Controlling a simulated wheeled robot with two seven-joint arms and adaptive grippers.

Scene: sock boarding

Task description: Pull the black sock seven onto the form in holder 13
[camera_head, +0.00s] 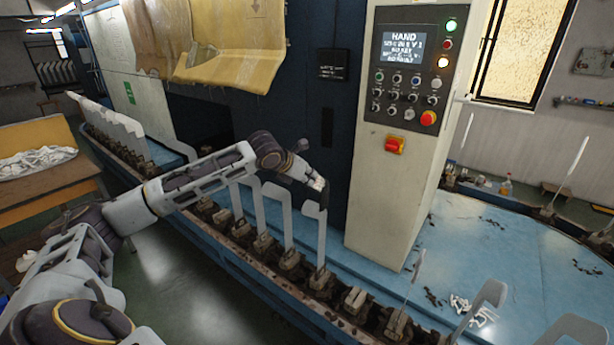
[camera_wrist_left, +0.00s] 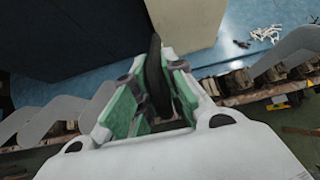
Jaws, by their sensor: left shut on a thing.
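My left gripper (camera_head: 319,186) is above a pale flat form (camera_head: 320,245) that stands upright in a holder (camera_head: 320,282) on the machine's rail. No holder number can be read. The gripper is shut on the black sock, a narrow dark strip (camera_head: 324,195) hanging at the form's top. In the left wrist view the black sock (camera_wrist_left: 155,75) is between the green-padded fingers (camera_wrist_left: 157,100). Whether the sock's opening is around the form or just beside it cannot be told. My right gripper is not in view.
More pale forms (camera_head: 280,215) stand close by to the left in the same row. An empty-looking holder (camera_head: 355,300) is to the right. A control panel cabinet (camera_head: 385,190) stands behind. Blue machine deck (camera_head: 470,250) with small white pieces (camera_head: 470,308) lies right.

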